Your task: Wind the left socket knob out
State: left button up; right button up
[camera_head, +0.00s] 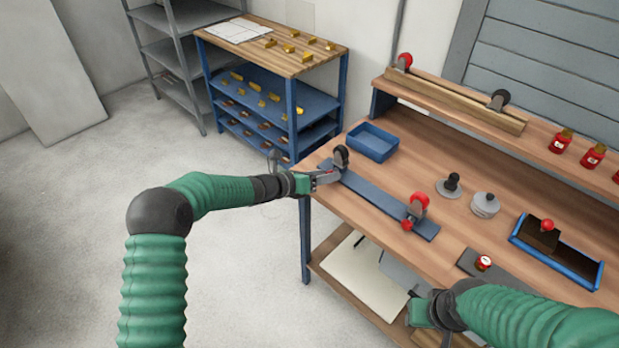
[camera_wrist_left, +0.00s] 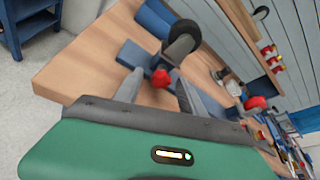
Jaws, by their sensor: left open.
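A blue bar (camera_head: 375,198) lies along the left part of the workbench, with a socket at each end. The left socket has a black wheel (camera_head: 341,156), also in the left wrist view (camera_wrist_left: 183,40), and a small red knob (camera_wrist_left: 161,77) below it. My left gripper (camera_head: 334,175) is at this socket. Its fingers (camera_wrist_left: 160,88) are open, and the red knob shows between their tips; I cannot tell whether they touch it. The right socket has a red wheel (camera_head: 419,200) and a red knob (camera_head: 407,224). My right gripper (camera_head: 425,318) is low at the bench's front edge, its fingers unclear.
A blue tray (camera_head: 372,141) stands behind the left socket. A black-knobbed disc (camera_head: 450,187), a grey lidded pot (camera_head: 485,204) and a blue-edged tray (camera_head: 556,256) stand to the right. A raised wooden shelf (camera_head: 470,110) runs along the back. A blue-framed rack (camera_head: 275,85) stands to the left.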

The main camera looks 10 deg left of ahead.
pick_arm(q)
jog(key=v, duration=1.6)
jog(key=shift+a, duration=0.2)
jog(key=shift+f, duration=0.1)
